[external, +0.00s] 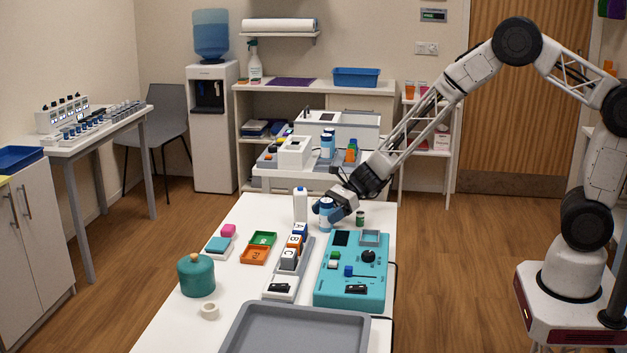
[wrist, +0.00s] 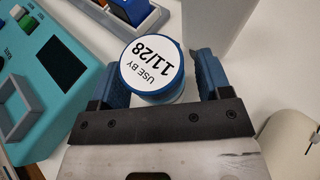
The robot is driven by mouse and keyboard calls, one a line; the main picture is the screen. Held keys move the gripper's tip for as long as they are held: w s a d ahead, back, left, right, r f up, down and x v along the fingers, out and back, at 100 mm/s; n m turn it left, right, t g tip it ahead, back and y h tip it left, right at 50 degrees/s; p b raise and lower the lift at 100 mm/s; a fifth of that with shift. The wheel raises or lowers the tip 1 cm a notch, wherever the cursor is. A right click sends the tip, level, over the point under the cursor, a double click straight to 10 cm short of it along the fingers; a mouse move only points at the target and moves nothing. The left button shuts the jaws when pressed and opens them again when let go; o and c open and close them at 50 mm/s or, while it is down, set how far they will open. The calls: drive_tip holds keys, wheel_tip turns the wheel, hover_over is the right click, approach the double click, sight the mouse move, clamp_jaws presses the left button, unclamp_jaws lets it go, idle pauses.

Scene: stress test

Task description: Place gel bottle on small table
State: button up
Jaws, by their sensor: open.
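A bottle with a blue top rim and a round white label reading "USE BY 11/28" (wrist: 152,66) stands between my gripper's fingers; it also shows as a blue and white bottle (external: 326,212) on the white work table (external: 180,325). My gripper (wrist: 153,82) is open, with one blue finger on each side of the bottle; any contact is unclear. In the external view my gripper (external: 335,207) is low at the table's far end. A plain white bottle (external: 300,205) stands just left of it. I cannot tell for sure which is the gel bottle or which table is the small table.
A teal device (external: 350,298), a lettered block rack (external: 292,262), orange (external: 254,255) and green trays, a teal jar (external: 196,276) and a grey tray (external: 240,335) crowd the work table. A cart (external: 262,178) behind carries similar blue bottles (external: 327,146). A side table stands left (external: 75,151).

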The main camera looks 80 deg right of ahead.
drive_tip(key=shift+r, duration=0.15)
drive_tip(key=shift+s+d, duration=0.1)
drive_tip(key=shift+d, duration=0.05)
drive_tip(key=v, duration=1.1)
drive_tip(key=shift+s+r, duration=0.25)
drive_tip(key=shift+d, duration=0.15)
